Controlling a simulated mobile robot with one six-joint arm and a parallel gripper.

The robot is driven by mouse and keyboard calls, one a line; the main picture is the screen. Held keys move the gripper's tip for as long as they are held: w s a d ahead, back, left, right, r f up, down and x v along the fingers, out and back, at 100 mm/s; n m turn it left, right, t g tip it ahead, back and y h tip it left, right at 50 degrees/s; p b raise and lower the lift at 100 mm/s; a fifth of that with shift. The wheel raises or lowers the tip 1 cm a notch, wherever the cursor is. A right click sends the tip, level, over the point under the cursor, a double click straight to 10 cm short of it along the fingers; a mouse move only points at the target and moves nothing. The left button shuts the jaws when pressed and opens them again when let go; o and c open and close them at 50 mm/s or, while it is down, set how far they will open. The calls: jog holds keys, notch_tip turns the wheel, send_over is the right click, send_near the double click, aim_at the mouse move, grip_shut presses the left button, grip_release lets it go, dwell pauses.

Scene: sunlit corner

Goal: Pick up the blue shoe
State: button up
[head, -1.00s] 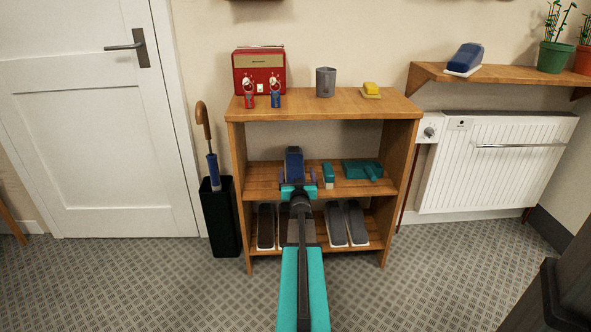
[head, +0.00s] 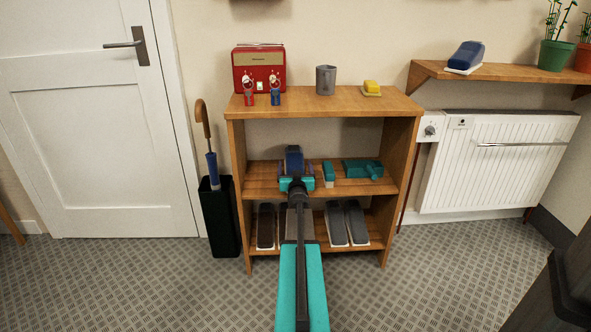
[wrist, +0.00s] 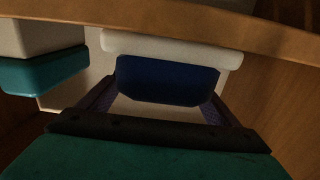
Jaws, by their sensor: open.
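A blue shoe (head: 293,155) with a white sole stands on the middle board of the wooden rack. In the wrist view its dark blue end (wrist: 168,80) faces me, with the pale sole above it in the picture. My gripper (head: 296,170) is open at that shoe. In the wrist view my gripper (wrist: 160,92) has one finger on each side of the shoe; I cannot tell if either touches it. My arm hides the shoe's lower part in the head view. Another blue shoe (head: 468,55) with a white sole sits on the wall shelf at right.
A teal and white brush (head: 328,173) stands close right of the shoe, with a teal object (head: 362,169) beyond it. The rack's top board (head: 300,104) lies above. Dark shoes (head: 347,222) fill the bottom board. An umbrella stand (head: 220,215) is at left.

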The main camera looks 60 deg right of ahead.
jog(key=shift+w+d, duration=0.35)
jog(key=shift+d, duration=0.15)
jog(key=c, duration=1.3)
